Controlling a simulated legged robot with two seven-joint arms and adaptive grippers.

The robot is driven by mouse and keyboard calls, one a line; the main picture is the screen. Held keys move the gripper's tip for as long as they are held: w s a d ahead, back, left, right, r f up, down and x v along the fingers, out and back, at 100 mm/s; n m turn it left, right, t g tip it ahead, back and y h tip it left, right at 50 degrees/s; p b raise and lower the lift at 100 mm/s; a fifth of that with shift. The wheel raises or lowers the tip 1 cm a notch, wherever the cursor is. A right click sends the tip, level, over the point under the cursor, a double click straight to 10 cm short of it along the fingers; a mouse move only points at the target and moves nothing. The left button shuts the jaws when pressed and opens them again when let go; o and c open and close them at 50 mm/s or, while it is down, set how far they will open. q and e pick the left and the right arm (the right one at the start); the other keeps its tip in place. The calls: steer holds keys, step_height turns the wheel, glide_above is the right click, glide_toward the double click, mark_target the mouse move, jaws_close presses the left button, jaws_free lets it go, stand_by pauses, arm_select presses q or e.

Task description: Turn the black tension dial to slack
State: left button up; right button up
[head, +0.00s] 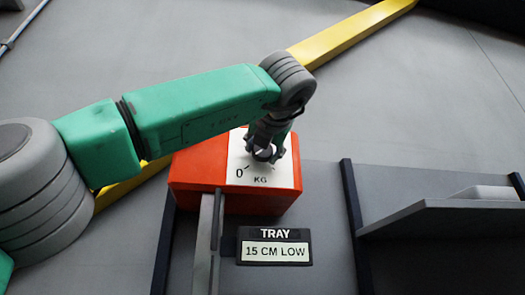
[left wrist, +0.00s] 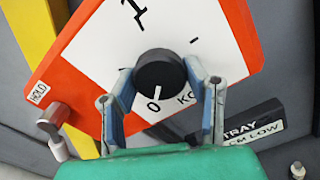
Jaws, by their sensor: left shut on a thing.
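The black tension dial (left wrist: 158,72) is a round knob on a white face (left wrist: 112,62) marked 1, 0 and KG. A white pointer line on its front edge points toward the 0. The face is on an orange-red box (head: 205,167). My left gripper (head: 264,150) comes down onto the dial from above in the head view. In the left wrist view my left gripper (left wrist: 160,80) has one finger on each side of the dial and is shut on it. My right gripper is in neither view.
A red-brown lever (left wrist: 54,118) by a HOLD label is on the box's side. Below the box, a sign (head: 273,247) reads TRAY, 15 CM LOW. A grey shelf (head: 440,212) juts out at right. A yellow beam (head: 350,36) crosses behind my arm.

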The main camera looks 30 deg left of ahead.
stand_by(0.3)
arm_select(q)
steer(key=o, duration=1.2)
steer(key=shift+w, duration=0.1)
steer(key=shift+c, duration=0.2)
steer(key=shift+w+f, duration=0.15)
steer(key=shift+w, duration=0.2)
steer(key=v, duration=1.2)
steer(key=shift+d, duration=0.15)
steer(key=shift+w, duration=0.15)
